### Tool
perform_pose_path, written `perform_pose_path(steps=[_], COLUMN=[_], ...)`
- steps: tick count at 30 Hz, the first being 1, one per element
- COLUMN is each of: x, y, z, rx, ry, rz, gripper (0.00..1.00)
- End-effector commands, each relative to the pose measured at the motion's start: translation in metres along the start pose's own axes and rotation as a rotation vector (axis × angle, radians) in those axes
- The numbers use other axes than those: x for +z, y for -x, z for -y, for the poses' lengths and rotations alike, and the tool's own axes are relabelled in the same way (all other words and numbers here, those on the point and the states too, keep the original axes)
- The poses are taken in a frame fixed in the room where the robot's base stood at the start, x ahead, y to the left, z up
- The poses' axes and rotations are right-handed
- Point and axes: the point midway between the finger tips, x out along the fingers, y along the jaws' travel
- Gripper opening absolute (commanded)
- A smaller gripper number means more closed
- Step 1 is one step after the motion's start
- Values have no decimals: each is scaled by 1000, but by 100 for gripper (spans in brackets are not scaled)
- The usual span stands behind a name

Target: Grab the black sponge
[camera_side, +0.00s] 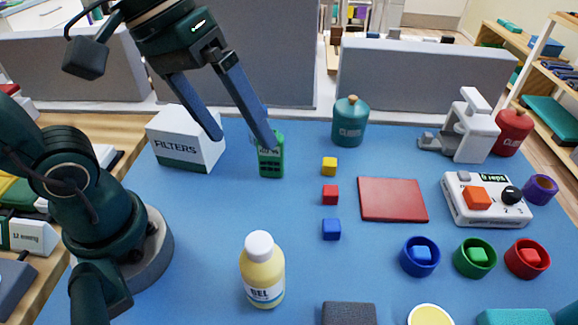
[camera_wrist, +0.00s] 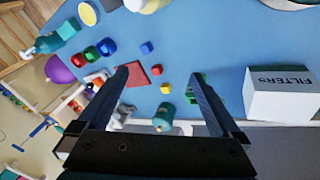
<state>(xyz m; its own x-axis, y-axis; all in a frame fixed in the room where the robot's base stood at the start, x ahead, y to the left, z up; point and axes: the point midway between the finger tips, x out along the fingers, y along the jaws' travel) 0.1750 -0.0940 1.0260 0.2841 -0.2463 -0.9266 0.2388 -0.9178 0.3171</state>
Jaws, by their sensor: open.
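The black sponge (camera_side: 349,313) is a dark grey block at the bottom edge of the side view, partly cut off. A dark block at the top edge of the wrist view (camera_wrist: 109,4) looks like the same sponge. My gripper (camera_side: 243,138) is open and empty, with its fingers spread wide. It is at the far left part of the blue table, well away from the sponge. One fingertip overlaps a green device (camera_side: 270,158) in the side view; I cannot tell whether they touch. In the wrist view the open fingers (camera_wrist: 158,74) frame blue surface and a red pad.
A FILTERS box (camera_side: 187,140) stands left of my fingers. A gel bottle (camera_side: 262,270) stands left of the sponge, and a yellow round thing (camera_side: 429,315) is right of it. Small cubes and a red pad (camera_side: 393,199) lie mid-table. Blue surface between the bottle and cubes is clear.

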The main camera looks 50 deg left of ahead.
Motion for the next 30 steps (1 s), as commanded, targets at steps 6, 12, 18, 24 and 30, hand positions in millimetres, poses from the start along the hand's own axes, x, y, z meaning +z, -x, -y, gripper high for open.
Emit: perform_pose_path(steps=[6, 12, 18, 24, 30], x=[-15, -26, -31, -26, -7], y=[-12, -36, -71, -117, -171], z=[-45, -80, -106, -121, -123], rx=[79, 116, 125, 108, 67], ry=[159, 286, 398, 500, 587], rz=[255, 489, 715, 930, 1116], gripper=[100, 100, 100, 100, 100])
